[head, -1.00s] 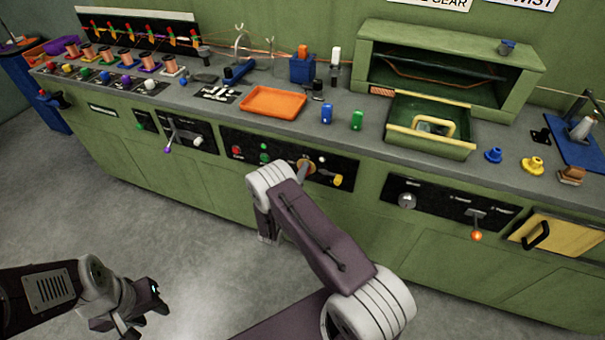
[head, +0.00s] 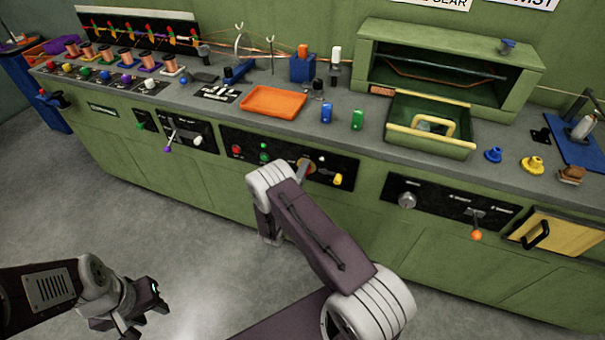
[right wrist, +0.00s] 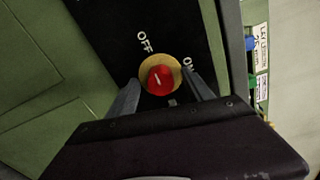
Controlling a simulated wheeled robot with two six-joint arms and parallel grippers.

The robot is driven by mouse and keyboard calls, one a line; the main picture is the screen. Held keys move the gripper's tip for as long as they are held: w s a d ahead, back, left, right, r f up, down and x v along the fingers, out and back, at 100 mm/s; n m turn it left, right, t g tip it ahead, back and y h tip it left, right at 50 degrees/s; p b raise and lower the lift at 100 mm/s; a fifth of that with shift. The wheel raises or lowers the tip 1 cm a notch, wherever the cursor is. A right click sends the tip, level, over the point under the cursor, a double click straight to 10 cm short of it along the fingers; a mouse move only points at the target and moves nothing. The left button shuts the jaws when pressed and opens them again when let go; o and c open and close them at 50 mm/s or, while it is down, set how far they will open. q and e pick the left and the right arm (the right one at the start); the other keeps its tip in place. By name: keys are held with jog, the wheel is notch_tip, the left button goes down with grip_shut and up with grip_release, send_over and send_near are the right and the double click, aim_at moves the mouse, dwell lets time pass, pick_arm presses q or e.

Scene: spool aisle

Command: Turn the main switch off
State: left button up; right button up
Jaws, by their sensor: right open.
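The main switch is a round red knob (right wrist: 160,86) on a brass disc (right wrist: 175,64), with OFF printed up-left of it and ON to its right in the right wrist view. A short white mark shows on the knob; I cannot tell for certain which label it points at. My right gripper (right wrist: 161,78) is open, one finger on each side of the knob; whether they touch it is unclear. My left gripper (head: 148,300) hangs empty over the floor, apparently open.
The black switch panel (head: 280,158) also carries a red button (head: 237,149), green buttons and a yellow handle (head: 338,180) close right of the main switch. An orange tray (head: 273,102) sits on the bench above. A purple-tipped lever (head: 168,149) stands out further left. The floor is clear.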

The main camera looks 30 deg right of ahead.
jog(key=v, duration=0.9)
jog(key=shift+p, duration=0.4)
